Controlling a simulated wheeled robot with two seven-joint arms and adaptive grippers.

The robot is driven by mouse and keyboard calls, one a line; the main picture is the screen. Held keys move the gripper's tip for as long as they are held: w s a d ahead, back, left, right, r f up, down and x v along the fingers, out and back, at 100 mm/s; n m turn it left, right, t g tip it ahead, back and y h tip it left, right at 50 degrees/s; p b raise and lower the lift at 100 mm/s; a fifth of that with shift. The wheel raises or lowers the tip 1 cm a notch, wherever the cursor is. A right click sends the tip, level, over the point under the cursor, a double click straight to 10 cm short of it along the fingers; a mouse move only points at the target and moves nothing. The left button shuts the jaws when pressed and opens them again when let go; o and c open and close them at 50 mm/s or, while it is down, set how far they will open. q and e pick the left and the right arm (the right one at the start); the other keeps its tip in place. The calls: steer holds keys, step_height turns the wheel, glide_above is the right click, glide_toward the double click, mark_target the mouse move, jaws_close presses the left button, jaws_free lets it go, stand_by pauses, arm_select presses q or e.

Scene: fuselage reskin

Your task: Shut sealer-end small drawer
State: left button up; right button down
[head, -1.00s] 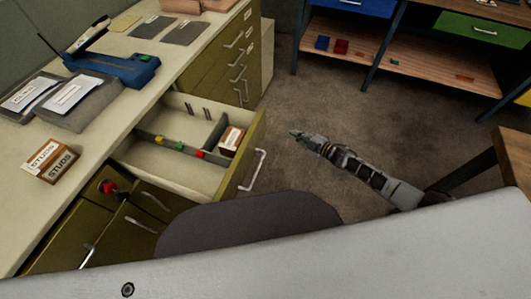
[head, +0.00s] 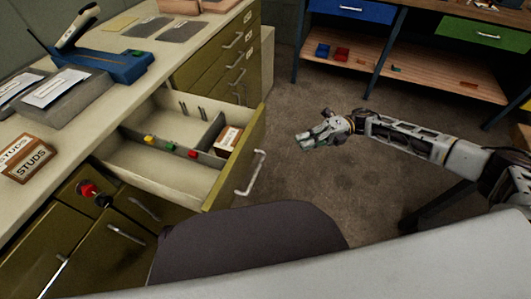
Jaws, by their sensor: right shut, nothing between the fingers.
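An olive small drawer (head: 236,160) stands pulled out from the cabinet under the cream counter, at the left-middle of the head view. Its front faces right and carries a pale bar handle (head: 252,174). Inside are dividers, several small coloured pieces, dark pins and a small brown box (head: 228,138). My right gripper (head: 303,140) is shut and empty, over the floor to the right of the drawer front and apart from it. Its fingers point left towards the drawer. My left gripper is out of view.
The counter (head: 130,66) holds a blue tool (head: 115,65), grey trays and boxes marked STUDS (head: 30,160). Shut drawers (head: 228,62) lie behind the open one. A wooden shelf unit (head: 420,72) stands at the back right. Floor between is clear. A dark rounded shape (head: 250,240) is in front.

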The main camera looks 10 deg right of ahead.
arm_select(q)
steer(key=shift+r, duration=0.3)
arm_select(e)
steer(key=shift+s+d+r+g, duration=0.15)
steer(key=shift+s+g, duration=0.15)
steer(key=shift+s, duration=0.1)
glide_toward(249, 156)
steer(key=s+a, duration=0.3)
steer(key=shift+w+a+r+b, duration=0.35)
steer(key=shift+w+a+b, duration=0.15)
steer(key=shift+w+a, duration=0.25)
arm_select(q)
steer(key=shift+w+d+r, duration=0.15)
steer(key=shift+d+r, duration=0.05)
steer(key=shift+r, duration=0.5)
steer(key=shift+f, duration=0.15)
arm_select(e)
steer(key=shift+a, duration=0.1)
steer(key=shift+w+a, duration=0.1)
